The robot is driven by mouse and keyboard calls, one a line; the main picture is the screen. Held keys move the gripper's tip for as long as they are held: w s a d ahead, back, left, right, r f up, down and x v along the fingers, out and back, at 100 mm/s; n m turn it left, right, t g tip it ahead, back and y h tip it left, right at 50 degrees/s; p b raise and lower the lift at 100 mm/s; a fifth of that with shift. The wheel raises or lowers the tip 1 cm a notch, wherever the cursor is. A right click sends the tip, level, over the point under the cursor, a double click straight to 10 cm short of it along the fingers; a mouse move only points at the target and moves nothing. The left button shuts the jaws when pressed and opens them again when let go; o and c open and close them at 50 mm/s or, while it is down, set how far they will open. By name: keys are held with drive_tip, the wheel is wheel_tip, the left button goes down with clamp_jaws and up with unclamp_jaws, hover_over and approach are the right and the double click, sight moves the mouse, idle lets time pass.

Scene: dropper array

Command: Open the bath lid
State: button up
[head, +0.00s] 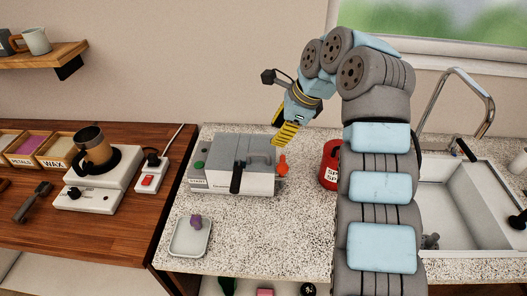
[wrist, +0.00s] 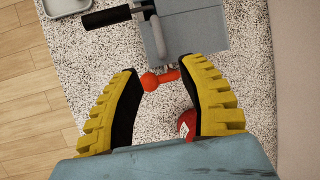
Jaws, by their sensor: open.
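The bath is a grey and white metal box (head: 210,182) on the speckled counter in the head view. Its grey lid (head: 235,150) lies shut on top; the lid also shows at the top of the wrist view (wrist: 205,30). A black handle (head: 236,178) sticks out at the front; it also shows in the wrist view (wrist: 106,17). An orange-red knob (head: 282,165) is at the bath's right side. My gripper (head: 279,142) is above the bath's right end. In the wrist view its yellow-ridged fingers (wrist: 160,70) are spread, with the knob (wrist: 150,81) between them in the picture, no grasp visible.
A red can (head: 328,178) stands right of the bath, partly behind my arm. A small tray (head: 184,250) with a purple lump lies in front. A wooden bench (head: 120,228) with a wax warmer is left; a sink (head: 460,210) is right. The counter in front is mostly clear.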

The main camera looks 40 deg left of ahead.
sight(263, 154)
drive_tip(key=x, duration=1)
drive_tip(key=shift+p, duration=0.3)
clamp_jaws()
